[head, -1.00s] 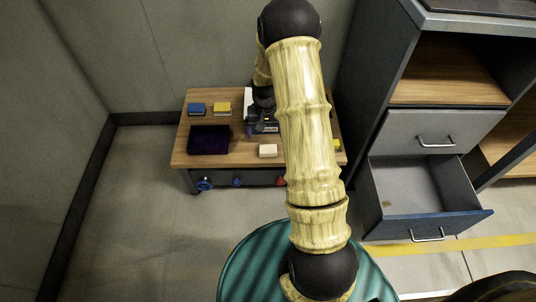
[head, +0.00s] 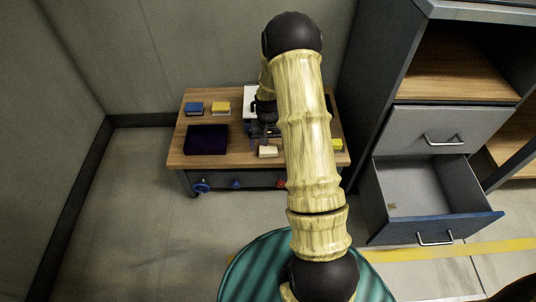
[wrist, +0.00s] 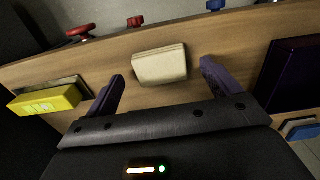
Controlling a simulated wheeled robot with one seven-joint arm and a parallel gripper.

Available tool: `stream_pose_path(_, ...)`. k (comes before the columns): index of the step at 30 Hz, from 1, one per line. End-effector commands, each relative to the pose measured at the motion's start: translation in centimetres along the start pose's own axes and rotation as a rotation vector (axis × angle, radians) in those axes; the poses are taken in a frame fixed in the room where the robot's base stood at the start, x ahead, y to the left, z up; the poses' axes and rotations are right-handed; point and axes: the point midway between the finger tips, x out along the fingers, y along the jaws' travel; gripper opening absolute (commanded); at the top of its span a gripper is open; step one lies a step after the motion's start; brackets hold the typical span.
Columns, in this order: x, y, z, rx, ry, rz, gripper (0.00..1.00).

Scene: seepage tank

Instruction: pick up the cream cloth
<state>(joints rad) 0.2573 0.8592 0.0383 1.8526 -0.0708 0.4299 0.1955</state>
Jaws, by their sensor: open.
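The cream cloth (head: 268,152) is a small folded block lying on the wooden top of the low table (head: 240,162), near its front edge. In the wrist view the cream cloth (wrist: 160,65) lies just beyond and between the two fingertips, clear of both. My gripper (wrist: 160,75) is open and empty. In the head view my gripper (head: 267,138) is above the table just behind the cloth, and my arm partly hides it.
A dark purple tray (head: 206,140) lies left of the cloth. A blue block (head: 194,108) and a yellow block (head: 221,108) sit behind it. Another yellow item (head: 337,145) is at the right. Coloured knobs (head: 202,188) line the table front. An open drawer (head: 430,222) stands out at the right.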

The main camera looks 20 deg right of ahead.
Motion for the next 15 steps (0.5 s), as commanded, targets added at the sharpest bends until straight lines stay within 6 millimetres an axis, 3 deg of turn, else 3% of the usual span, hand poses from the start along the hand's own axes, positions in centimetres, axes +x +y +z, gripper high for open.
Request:
stream_pose_path(1,1.20,-0.07,0.04,-0.001,-0.002,0.000,0.89)
stream_pose_path(3,1.69,-0.08,0.05,-0.001,-0.002,-0.001,0.89)
stream_pose_path(15,1.71,-0.10,0.03,-0.001,-0.001,-0.001,0.89)
